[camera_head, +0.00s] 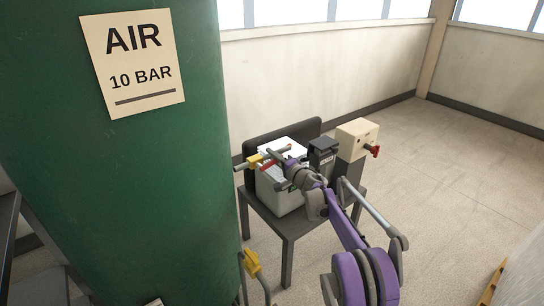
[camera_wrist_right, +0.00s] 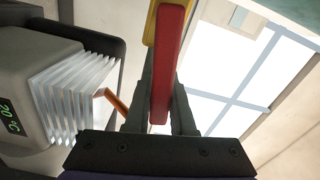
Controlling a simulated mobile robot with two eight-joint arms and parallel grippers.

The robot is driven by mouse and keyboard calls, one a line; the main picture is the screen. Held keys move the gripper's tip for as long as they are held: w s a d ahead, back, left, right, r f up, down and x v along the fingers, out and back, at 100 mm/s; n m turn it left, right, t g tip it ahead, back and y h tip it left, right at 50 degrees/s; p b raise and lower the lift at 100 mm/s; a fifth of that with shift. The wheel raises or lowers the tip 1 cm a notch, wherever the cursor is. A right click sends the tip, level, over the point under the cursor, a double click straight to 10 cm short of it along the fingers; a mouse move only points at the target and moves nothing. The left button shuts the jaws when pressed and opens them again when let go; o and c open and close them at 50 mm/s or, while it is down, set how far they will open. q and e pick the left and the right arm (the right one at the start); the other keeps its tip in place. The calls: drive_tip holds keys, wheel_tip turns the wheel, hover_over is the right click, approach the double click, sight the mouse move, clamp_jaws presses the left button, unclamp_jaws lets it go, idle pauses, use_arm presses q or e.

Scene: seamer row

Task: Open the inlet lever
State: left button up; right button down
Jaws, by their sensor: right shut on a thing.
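My right gripper (camera_head: 279,166) reaches in on the purple arm, beside the green tank. In the wrist view the gripper (camera_wrist_right: 166,85) is shut on a red lever bar (camera_wrist_right: 170,60), with a finger on each side. A yellow part (camera_wrist_right: 151,22) lies against the far end of the bar. In the head view the red lever (camera_head: 267,167) shows only in part next to a yellow piece (camera_head: 254,161) at the tank's right edge. My fingers hide some of it. I cannot tell which way the lever is turned. My left gripper is not in view.
The green tank (camera_head: 110,200) with an AIR 10 BAR sign fills the left. A grey box (camera_head: 283,199) with white fins stands on a dark table (camera_head: 289,229) under my gripper. A cream box (camera_head: 356,138) with a red knob is behind.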

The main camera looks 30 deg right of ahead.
drive_tip(key=c, duration=0.8)
unclamp_jaws()
drive_tip(key=shift+o, duration=0.2)
drive_tip(key=s+d+p, duration=0.1)
drive_tip(key=s, duration=0.9)
drive_tip(key=shift+s+d, duration=0.25)
drive_tip(key=shift+s, duration=0.15)
